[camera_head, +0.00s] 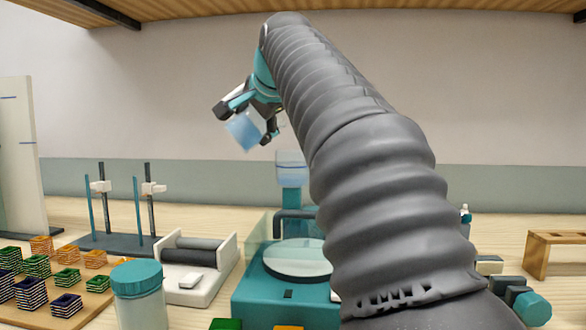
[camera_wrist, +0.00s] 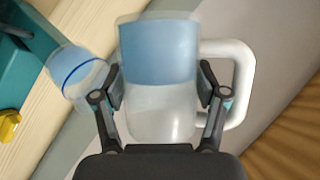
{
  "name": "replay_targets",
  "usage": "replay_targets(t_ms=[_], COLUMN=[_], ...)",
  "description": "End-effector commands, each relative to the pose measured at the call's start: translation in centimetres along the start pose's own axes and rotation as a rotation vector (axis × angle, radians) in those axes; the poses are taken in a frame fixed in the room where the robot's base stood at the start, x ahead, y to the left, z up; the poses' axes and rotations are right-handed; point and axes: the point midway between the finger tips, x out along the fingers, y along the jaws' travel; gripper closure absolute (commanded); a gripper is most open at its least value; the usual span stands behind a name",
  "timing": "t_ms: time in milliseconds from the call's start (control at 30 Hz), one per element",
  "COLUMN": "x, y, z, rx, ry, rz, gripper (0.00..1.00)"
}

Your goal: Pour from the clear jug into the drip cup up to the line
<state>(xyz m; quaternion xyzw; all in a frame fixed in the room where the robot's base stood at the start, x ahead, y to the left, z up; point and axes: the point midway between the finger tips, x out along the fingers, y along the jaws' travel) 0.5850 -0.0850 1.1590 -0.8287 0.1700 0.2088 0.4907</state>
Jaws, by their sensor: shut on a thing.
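The clear jug (camera_head: 243,131) is held high in my gripper (camera_head: 246,122), tilted, above and left of the drip cup (camera_head: 291,168). In the wrist view my gripper (camera_wrist: 161,88) is shut around the jug (camera_wrist: 160,110), with its white handle (camera_wrist: 240,80) at the right. Blue liquid (camera_wrist: 160,52) lies toward the jug's far end. The drip cup also shows in the wrist view (camera_wrist: 75,72), with a blue line around it. It stands on a teal stand (camera_head: 291,199). No stream is visible, and the cup's fill level is unclear.
A teal device with a round plate (camera_head: 297,260) stands below the cup. Left are a white roller unit (camera_head: 195,265), a rod stand (camera_head: 115,242), a teal-lidded jar (camera_head: 138,290) and a board of small baskets (camera_head: 95,292). A shelf (camera_head: 350,8) hangs overhead.

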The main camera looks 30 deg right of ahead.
Motion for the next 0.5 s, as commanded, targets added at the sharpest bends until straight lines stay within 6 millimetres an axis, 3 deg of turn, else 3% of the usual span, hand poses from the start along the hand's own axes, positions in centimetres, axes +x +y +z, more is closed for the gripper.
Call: replay_targets(t_ms=[500], x=[-0.16], y=[-0.17], z=[-0.18], rx=[0.025], ry=[-0.009], rz=[-0.011], gripper=[0.71])
